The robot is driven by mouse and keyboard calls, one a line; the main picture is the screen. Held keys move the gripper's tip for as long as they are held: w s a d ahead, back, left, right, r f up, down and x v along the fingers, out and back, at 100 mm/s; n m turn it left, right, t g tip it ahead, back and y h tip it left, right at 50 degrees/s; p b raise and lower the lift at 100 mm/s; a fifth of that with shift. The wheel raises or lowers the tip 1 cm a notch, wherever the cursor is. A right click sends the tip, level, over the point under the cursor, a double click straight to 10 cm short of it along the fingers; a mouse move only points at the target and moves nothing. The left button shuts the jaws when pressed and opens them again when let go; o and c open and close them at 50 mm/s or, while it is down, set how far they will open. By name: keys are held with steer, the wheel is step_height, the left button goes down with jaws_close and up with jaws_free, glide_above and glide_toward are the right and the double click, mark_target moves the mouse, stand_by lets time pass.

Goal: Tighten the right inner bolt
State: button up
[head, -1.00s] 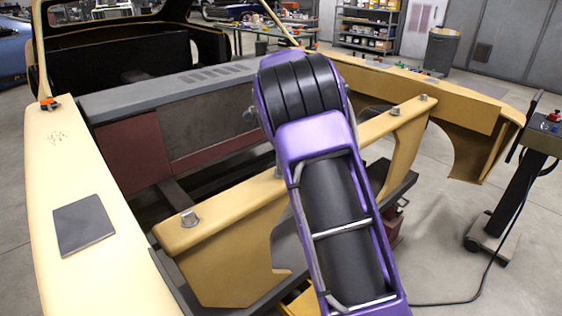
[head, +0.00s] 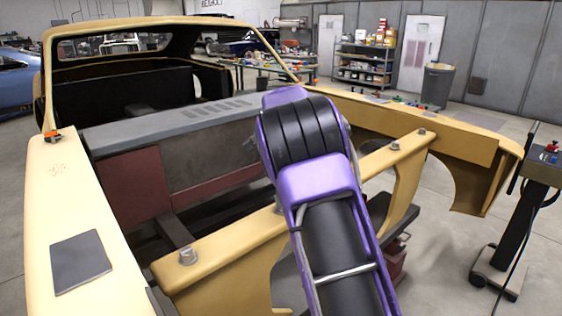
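A tan crossbar (head: 232,238) spans the front of a car body shell, with several grey bolts along its top. The right inner bolt (head: 395,146) stands on the right part of the bar, just left of the right outer bolt (head: 422,131). Both are in plain view with nothing touching them. The left outer bolt (head: 188,256) sits near the bar's left end. The left inner bolt (head: 278,208) is partly hidden by my purple arm, which crosses in front of the bar. My gripper does not show.
A tan fender (head: 75,210) with a dark square pad (head: 80,262) lies along the left. The right fender (head: 440,135) carries small items. A dark wheeled stand (head: 515,230) with a cable is at the far right. Open floor lies between it and the shell.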

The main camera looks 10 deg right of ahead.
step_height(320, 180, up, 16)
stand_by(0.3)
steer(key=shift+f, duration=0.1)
